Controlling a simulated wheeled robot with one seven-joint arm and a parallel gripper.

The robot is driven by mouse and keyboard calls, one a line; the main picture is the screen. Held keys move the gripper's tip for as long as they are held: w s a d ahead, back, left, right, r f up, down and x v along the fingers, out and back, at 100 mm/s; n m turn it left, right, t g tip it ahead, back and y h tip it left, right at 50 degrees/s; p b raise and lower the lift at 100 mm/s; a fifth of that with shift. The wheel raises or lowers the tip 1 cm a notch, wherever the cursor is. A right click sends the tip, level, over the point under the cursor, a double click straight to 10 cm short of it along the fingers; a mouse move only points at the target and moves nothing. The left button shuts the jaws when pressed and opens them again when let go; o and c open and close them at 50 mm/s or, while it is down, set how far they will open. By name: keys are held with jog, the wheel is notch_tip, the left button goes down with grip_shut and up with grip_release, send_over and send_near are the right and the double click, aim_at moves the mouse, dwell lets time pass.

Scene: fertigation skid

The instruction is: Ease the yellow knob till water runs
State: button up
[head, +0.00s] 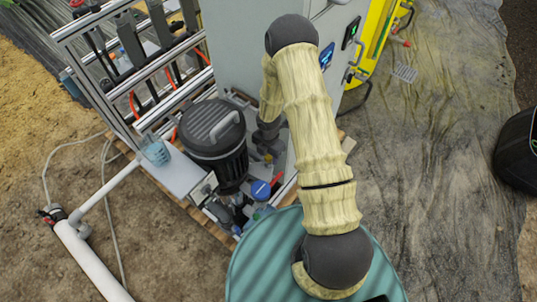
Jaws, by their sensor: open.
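A small yellow piece (268,158), which looks like the yellow knob, sits low among dark fittings on the skid, right of the black canister. My arm bends over from the right and its far end points down there. My gripper (267,146) is dark and small in the head view, just above or beside the yellow piece. I cannot tell whether they touch. The fingers are open, and I see nothing held. My forearm and wrist hide part of the fittings. I cannot make out running water.
A black lidded canister (213,140) stands close left of my gripper. A blue round cap (261,190) and a red handle (277,180) are just below. A clear cup (155,150) stands on a pale shelf. A grey cabinet (240,50) rises behind. Floor at right is largely open.

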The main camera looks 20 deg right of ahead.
jog(key=c, duration=1)
jog(key=shift+n, duration=0.4)
jog(key=n+p, duration=0.2)
jog(key=n, duration=0.2)
jog(key=shift+r, duration=0.15)
jog(key=n+p, duration=0.3)
jog(key=n, duration=0.1)
jog(key=shift+n, duration=0.4)
jog(key=n+p, duration=0.4)
jog(key=shift+r+n, duration=0.1)
jog(key=shift+n, duration=0.2)
jog(key=n+p, duration=0.3)
jog(key=n, duration=0.1)
jog(key=shift+n, duration=0.3)
jog(key=shift+f, duration=0.2)
